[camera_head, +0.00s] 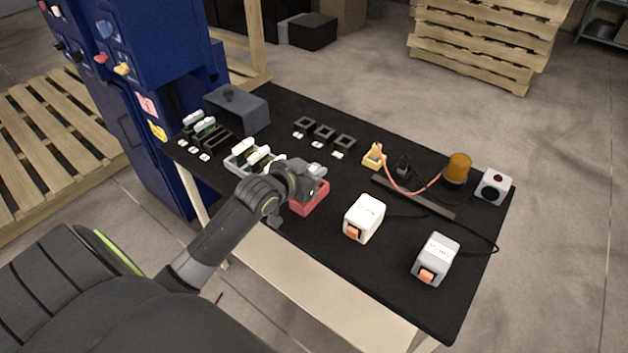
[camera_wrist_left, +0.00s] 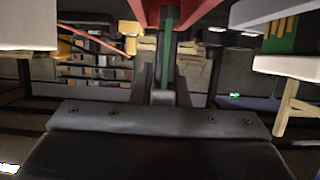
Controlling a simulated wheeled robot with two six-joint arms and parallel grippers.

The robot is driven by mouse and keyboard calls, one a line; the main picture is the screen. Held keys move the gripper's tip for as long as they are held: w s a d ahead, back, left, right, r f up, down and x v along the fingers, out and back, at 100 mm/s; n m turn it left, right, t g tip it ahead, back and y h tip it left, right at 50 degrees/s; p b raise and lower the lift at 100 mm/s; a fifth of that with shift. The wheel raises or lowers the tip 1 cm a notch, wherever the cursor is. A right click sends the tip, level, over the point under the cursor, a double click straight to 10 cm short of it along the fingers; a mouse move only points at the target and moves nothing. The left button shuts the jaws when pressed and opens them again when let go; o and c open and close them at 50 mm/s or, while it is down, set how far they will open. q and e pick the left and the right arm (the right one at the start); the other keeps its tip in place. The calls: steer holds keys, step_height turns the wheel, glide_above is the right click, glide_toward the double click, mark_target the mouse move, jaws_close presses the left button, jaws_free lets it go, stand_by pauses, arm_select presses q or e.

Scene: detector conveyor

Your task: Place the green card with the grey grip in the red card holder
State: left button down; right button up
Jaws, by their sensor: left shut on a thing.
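The red card holder (camera_head: 314,201) stands near the table's front edge, partly covered by my left gripper (camera_head: 312,180). In the left wrist view the holder's red walls (camera_wrist_left: 146,12) show at the top. The green card (camera_wrist_left: 168,30) shows edge-on as a narrow strip between these walls. Its grey grip (camera_wrist_left: 162,97) is between the fingers of my left gripper (camera_wrist_left: 163,85), which is shut on it. How deep the card sits in the holder I cannot tell. In the head view the card is hidden by the gripper. My right gripper is not in view.
A pale holder with several white-gripped green cards (camera_head: 243,147) stands just left of the red holder. A white box with an orange switch (camera_head: 364,216) stands close on the right. A grey box (camera_head: 240,108), black square frames (camera_head: 324,132) and an orange lamp (camera_head: 458,167) stand farther back.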

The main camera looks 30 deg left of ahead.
arm_select(q)
steer(key=shift+f, duration=1.4)
steer(key=shift+f, duration=0.2)
steer(key=c, duration=1.4)
jaws_free()
steer(key=shift+r, duration=0.1)
steer(key=shift+r, duration=0.15)
steer(key=d+v, duration=0.1)
steer(key=v, duration=1.1)
steer(key=shift+a, duration=0.4)
